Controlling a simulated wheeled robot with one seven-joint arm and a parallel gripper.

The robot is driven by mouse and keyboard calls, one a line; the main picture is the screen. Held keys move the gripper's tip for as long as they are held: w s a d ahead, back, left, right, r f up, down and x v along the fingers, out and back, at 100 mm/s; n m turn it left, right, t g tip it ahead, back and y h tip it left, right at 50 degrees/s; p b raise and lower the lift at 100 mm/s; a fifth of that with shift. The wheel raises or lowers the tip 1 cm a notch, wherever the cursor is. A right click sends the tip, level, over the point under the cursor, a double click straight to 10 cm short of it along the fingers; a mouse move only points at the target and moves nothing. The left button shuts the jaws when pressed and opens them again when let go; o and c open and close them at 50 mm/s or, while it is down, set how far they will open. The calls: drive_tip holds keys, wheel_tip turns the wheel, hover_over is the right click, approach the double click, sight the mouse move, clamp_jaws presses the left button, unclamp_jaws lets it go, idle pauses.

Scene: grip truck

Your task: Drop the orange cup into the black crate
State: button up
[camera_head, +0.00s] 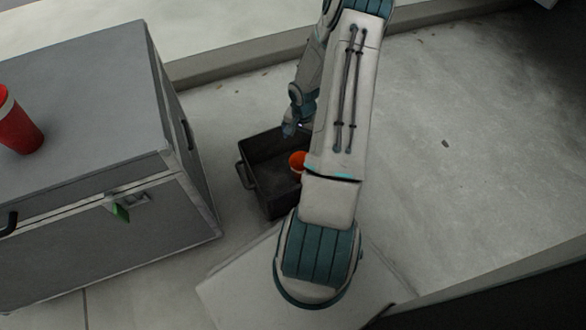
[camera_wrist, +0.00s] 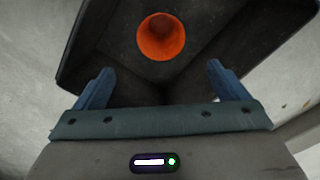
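The black crate (camera_head: 268,178) stands on the floor in the head view, partly hidden behind my arm. The orange cup (camera_head: 297,161) shows inside it, partly covered by my arm. In the wrist view the orange cup (camera_wrist: 161,37) lies inside the black crate (camera_wrist: 215,45), with its round opening facing the camera. My gripper (camera_wrist: 158,82) is open, its two fingers wide apart with nothing between them. The cup is beyond the fingertips and apart from them. In the head view my gripper (camera_head: 289,129) is at the crate's far edge, small and dark.
A large grey case (camera_head: 95,95) stands at the left, with a red cup (camera_head: 18,127) with a white band on its top. A low ledge (camera_head: 230,63) runs behind the crate. The concrete floor (camera_head: 460,140) at the right is mostly clear.

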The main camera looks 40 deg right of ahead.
drive_tip(key=shift+r, duration=0.1)
wheel_tip(320, 180, up, 14)
drive_tip(key=p, duration=0.6)
drive_tip(key=shift+f, duration=0.2)
